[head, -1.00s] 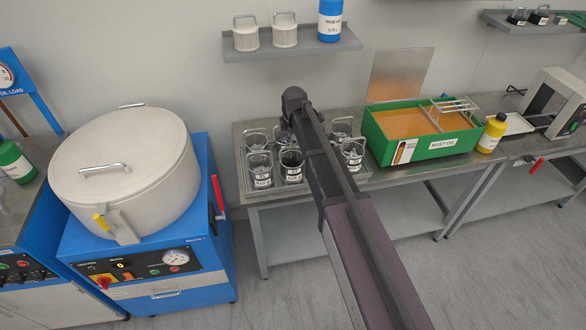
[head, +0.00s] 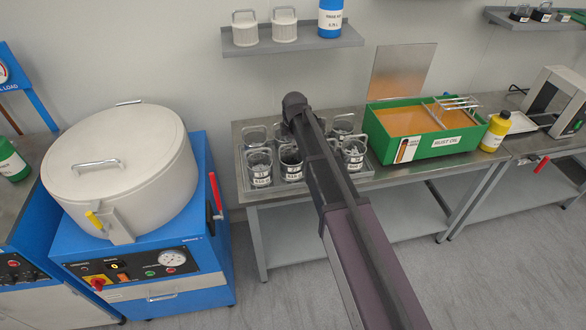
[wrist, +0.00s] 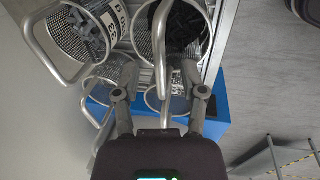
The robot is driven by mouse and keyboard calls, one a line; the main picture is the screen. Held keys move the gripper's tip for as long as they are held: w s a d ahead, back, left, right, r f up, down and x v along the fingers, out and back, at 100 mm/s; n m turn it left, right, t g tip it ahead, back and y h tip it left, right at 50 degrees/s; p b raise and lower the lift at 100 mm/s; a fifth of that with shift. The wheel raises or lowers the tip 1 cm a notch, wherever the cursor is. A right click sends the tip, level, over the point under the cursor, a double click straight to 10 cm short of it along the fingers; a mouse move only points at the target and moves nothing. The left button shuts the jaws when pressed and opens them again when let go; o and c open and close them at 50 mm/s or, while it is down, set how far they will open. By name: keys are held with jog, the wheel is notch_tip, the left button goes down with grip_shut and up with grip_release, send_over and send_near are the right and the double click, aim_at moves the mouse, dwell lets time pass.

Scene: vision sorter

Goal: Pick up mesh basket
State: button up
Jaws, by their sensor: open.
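Several mesh baskets with wire handles and white labels stand in a tray (head: 242,178) on the steel table. In the head view one basket (head: 259,168) is at the front left, another (head: 291,165) beside it, and one (head: 353,153) right of my arm. My arm hides part of the group. In the wrist view my gripper (wrist: 160,93) is open, its fingers on either side of a wire handle (wrist: 160,55) and apart from it. A basket with black contents (wrist: 182,28) and a labelled basket with dark pieces (wrist: 85,38) lie beyond.
A green tub (head: 425,151) of orange liquid and a yellow bottle (head: 495,131) stand right of the baskets. A large lidded drum (head: 120,170) on a blue machine stands left. A wall shelf (head: 290,47) hangs above. Grey floor (head: 290,300) is open in front.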

jog(key=shift+w+f+b, duration=0.1)
jog(key=shift+f+b, duration=0.2)
jog(key=shift+f, duration=0.3)
grip_shut()
